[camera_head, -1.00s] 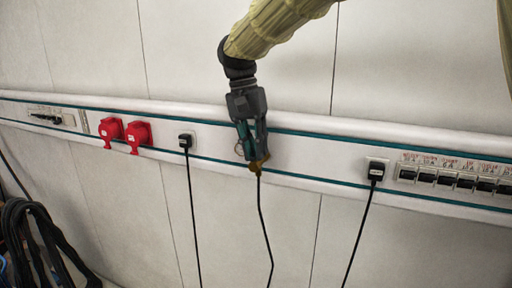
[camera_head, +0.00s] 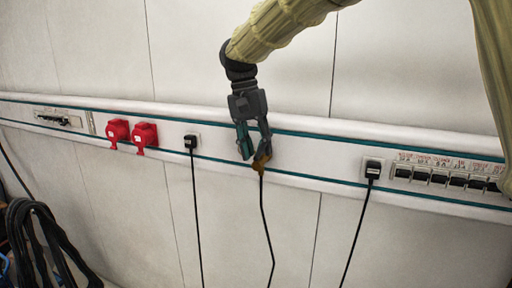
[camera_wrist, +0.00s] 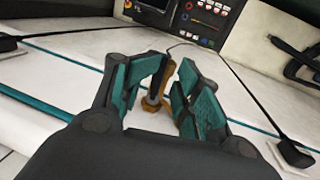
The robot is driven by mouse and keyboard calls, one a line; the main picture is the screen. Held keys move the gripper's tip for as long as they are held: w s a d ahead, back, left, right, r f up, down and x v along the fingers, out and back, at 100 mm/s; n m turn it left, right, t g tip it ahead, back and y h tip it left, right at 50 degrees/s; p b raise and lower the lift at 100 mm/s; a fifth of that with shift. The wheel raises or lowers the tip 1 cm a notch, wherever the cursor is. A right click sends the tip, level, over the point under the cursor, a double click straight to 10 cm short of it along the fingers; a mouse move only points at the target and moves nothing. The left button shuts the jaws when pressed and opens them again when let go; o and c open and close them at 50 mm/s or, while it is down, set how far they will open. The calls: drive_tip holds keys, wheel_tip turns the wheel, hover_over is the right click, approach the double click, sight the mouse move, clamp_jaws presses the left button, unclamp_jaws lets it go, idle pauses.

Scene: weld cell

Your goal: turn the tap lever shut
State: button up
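A small brass-coloured fitting (camera_head: 261,161) sits on the wall rail at the middle of the head view, with a black cord running down below it. In the wrist view the brass fitting (camera_wrist: 152,103), with a dark upper part, shows between and beyond my fingers. I cannot tell which part of it is the tap lever. My gripper (camera_head: 254,155) points down at it from above. My gripper also shows in the wrist view (camera_wrist: 168,85), its teal fingers spread apart with a gap around the fitting. I see no clear grip on it, and contact is hard to tell.
Along the wall rail (camera_head: 322,157) are two red sockets (camera_head: 144,134), a black plug with cord (camera_head: 191,143) to the left, another black plug (camera_head: 373,169) to the right, and a row of breakers (camera_head: 440,178). Coiled dark hose (camera_head: 35,245) hangs at lower left.

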drive_tip(key=shift+a+r, duration=0.1)
drive_tip(key=shift+a, duration=0.05)
drive_tip(key=shift+r, duration=0.15)
wheel_tip(320, 180, up, 11)
drive_tip(key=a, duration=0.2)
drive_tip(key=shift+w+r, duration=0.2)
drive_tip(key=shift+w, duration=0.25)
